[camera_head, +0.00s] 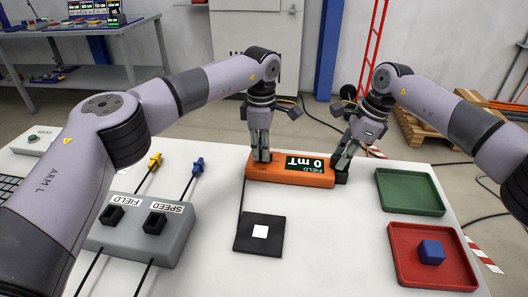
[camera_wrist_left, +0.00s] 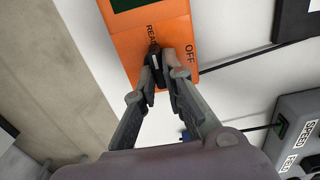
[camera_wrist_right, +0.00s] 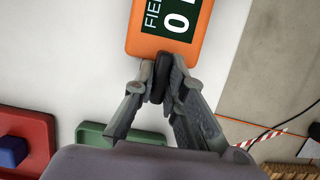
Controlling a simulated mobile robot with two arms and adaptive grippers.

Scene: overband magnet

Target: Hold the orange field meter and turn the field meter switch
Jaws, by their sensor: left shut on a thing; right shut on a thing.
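The orange field meter (camera_head: 275,173) lies on the white table with its dark display showing 0 mT. In the left wrist view its orange face (camera_wrist_left: 130,50) carries the words READ and OFF. My left gripper (camera_head: 262,157) points down at the meter's left part, shut on the small black field meter switch (camera_wrist_left: 154,52), which sits between the two words. Which word the switch points at is unclear. My right gripper (camera_head: 342,170) is shut on a black grip (camera_wrist_right: 158,85) at the meter's right end, next to the display; the fingers partly hide the grip.
A black pad with a white square (camera_head: 259,245) lies in front of the meter, joined by a cable. A grey FIELD and SPEED box (camera_head: 135,240) stands left. A green tray (camera_head: 410,192) and a red tray (camera_head: 460,275) with a blue cube (camera_head: 431,252) are right.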

